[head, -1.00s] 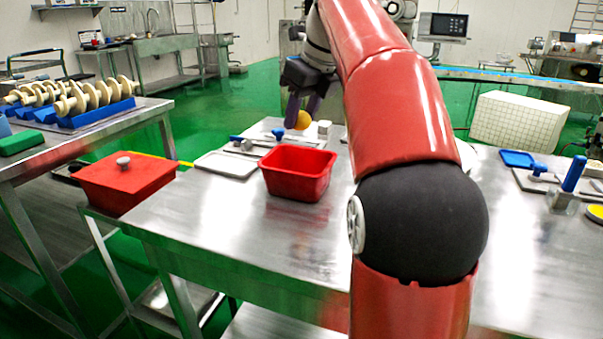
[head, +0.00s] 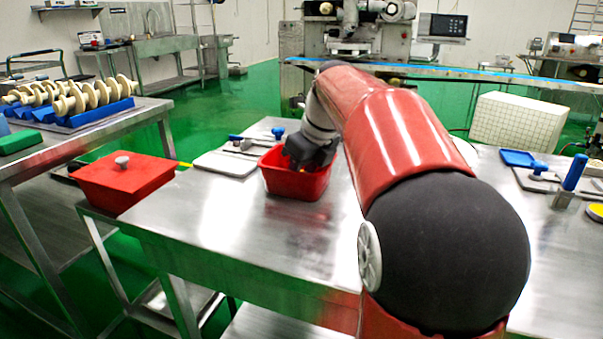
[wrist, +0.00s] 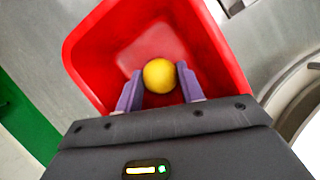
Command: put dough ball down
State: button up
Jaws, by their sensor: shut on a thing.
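The dough ball (wrist: 159,75) is round and yellow and sits between the two purple fingertips of my gripper (wrist: 159,86) in the wrist view. My gripper is shut on it. The open red bin (wrist: 100,42) lies around and below the ball in that view. In the head view the same red bin (head: 283,187) stands on the steel table, and my gripper (head: 302,169) reaches down into its opening. The bin wall and my gripper hide most of the ball there. I cannot tell whether the ball touches the bin floor.
A lidded red box (head: 125,185) stands left of the steel table (head: 220,235). A blue dustpan-like tray (head: 522,158) lies at the right. The table front is clear.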

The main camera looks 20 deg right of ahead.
jog(key=shift+f, duration=0.1)
jog(key=o, duration=0.8)
jog(key=v, duration=1.2)
jog(key=shift+p, duration=0.35)
